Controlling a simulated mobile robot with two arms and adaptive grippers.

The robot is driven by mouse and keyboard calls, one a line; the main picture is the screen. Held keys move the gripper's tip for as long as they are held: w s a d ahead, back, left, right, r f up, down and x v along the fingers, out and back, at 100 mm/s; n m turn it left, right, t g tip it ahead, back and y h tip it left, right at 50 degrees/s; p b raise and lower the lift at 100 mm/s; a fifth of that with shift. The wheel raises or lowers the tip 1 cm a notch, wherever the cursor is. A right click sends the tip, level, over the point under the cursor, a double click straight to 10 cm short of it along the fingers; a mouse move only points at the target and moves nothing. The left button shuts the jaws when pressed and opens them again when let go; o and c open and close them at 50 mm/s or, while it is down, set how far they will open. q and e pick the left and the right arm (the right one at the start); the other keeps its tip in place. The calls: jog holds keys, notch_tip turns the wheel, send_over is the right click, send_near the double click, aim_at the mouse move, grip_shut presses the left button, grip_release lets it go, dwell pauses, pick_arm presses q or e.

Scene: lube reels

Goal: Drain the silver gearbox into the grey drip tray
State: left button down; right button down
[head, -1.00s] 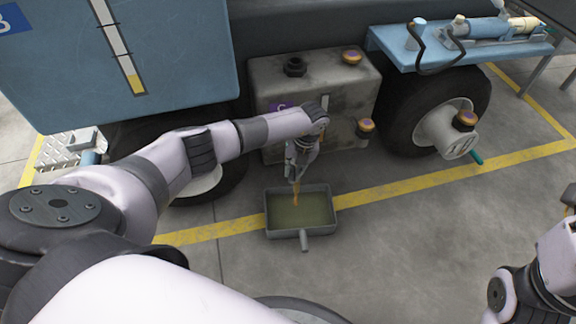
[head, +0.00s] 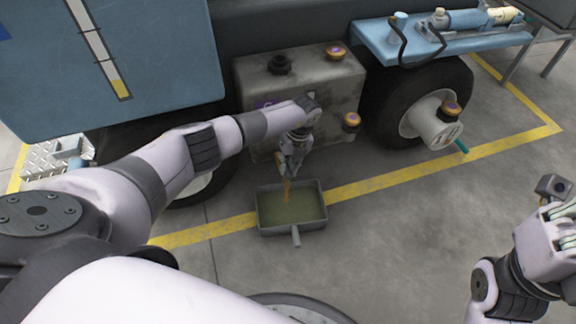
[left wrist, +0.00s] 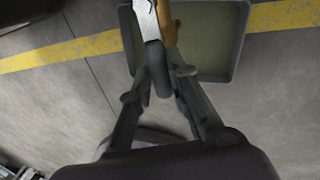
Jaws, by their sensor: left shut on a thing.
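The silver gearbox (head: 335,88) is a grimy grey box under the blue vehicle, with a dark cap and an orange-purple cap on top and another such cap at its right side. The grey drip tray (head: 322,212) lies on the floor below its front, holding greenish-brown liquid. My left gripper (head: 288,165) is low at the gearbox's front, above the tray, shut on a small drain fitting that my arm mostly hides. A thin orange-brown stream (head: 286,192) falls into the tray. The left wrist view shows the tray (left wrist: 243,40) beyond my fingers. My right fingers do not show.
A wheel hub (head: 428,124) with an orange-purple cap and a teal tap stands right of the gearbox. A blue bench (head: 375,38) carries a cylinder and hose above it.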

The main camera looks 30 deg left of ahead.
pick_arm(q)
jog(key=c, duration=1.5)
grip_release()
jog(key=r, duration=0.4)
jog(key=w+d+r, duration=0.1)
jog(key=r, duration=0.6)
jog(key=shift+w+d+r, duration=0.3)
jog(key=shift+w+r, duration=0.1)
